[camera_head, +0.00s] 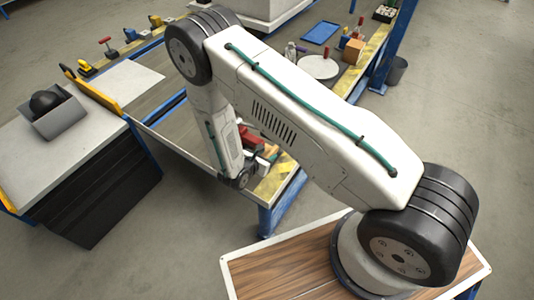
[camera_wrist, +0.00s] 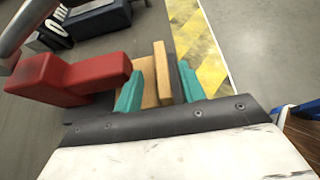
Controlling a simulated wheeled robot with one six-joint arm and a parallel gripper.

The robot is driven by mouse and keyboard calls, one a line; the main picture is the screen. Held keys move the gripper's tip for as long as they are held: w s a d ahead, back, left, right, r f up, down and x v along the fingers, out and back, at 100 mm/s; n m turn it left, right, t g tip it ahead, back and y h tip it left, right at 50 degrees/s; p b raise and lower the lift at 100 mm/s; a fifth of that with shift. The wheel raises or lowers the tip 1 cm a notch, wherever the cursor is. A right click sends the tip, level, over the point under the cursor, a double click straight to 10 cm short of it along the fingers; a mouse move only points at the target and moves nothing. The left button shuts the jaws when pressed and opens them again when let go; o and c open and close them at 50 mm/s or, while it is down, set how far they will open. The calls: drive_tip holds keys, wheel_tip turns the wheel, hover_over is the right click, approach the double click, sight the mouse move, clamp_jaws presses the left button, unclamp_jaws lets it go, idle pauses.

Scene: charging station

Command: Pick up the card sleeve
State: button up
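In the wrist view, my gripper (camera_wrist: 160,88) has two teal fingers spread apart. Tan, wood-like pieces, a low block (camera_wrist: 149,82) and a taller upright slab (camera_wrist: 162,68), show between the fingers. A dark gap shows between the slab and the right finger. I cannot tell whether the left finger touches the block. No item is clearly recognisable as the card sleeve; I cannot tell whether a tan piece is it. In the head view, my gripper is low over the table's near end, and its fingers are not clear.
A yellow-striped table edge (camera_wrist: 196,45) runs on the right. In the head view, a blue tray (camera_head: 320,33) and a cardboard box (camera_head: 353,52) stand at the far end.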

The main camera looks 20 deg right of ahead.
sight(271, 152)
drive_tip(key=shift+x, duration=1.9)
drive_tip(key=shift+s, duration=0.1)
clamp_jaws()
drive_tip(key=shift+r, duration=0.1)
